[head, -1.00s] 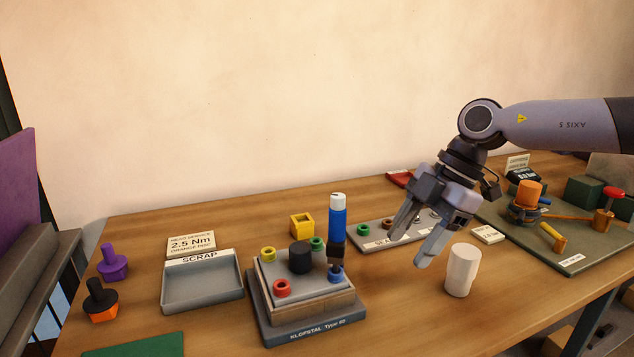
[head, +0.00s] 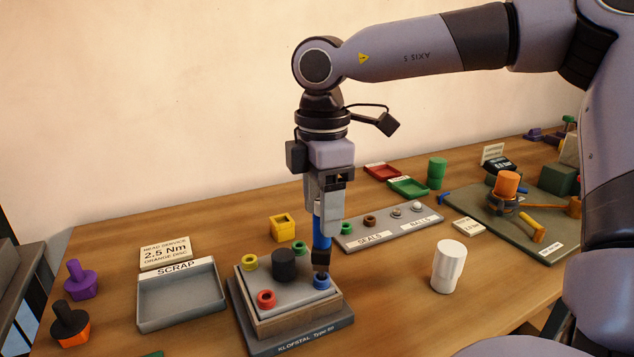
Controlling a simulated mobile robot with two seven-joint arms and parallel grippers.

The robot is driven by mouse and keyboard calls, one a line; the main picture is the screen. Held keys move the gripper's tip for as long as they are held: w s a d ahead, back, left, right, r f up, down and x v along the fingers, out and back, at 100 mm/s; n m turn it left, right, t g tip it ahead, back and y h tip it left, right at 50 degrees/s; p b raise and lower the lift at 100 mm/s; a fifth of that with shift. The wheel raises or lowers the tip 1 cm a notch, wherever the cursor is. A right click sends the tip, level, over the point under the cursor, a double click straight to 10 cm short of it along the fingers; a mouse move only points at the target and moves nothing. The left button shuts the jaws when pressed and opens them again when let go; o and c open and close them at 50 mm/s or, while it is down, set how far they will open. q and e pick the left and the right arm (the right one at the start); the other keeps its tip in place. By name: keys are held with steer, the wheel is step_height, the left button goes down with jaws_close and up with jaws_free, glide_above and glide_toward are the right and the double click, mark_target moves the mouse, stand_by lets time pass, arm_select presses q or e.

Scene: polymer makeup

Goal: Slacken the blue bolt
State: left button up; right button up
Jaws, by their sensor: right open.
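The blue bolt (head: 321,282) sits at the right corner of the Klofstal block (head: 284,325), in the lower middle of the head view. A blue-handled driver (head: 321,232) stands upright on it, its dark lower end at the bolt. My right gripper (head: 323,218) points straight down over the driver, with its fingers around the upper part of the handle. The jaws are open, and the top of the handle is hidden behind them. I cannot tell whether a finger touches the handle. My left gripper does not show.
Red, yellow and green bolts and a black knob (head: 284,264) share the block's top. A white cylinder (head: 448,266) stands to the right, near the seals and balls tray (head: 385,232).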

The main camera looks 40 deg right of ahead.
mark_target(322, 249)
steer(key=shift+f, duration=1.65)
steer(key=shift+c, duration=0.3)
jaws_close()
steer(key=shift+r+n+b, duration=0.1)
steer(key=shift+n+b, duration=0.25)
steer(key=shift+n, duration=0.65)
steer(key=shift+n, duration=0.3)
steer(key=shift+n+b, duration=0.4)
steer(key=shift+n, duration=0.2)
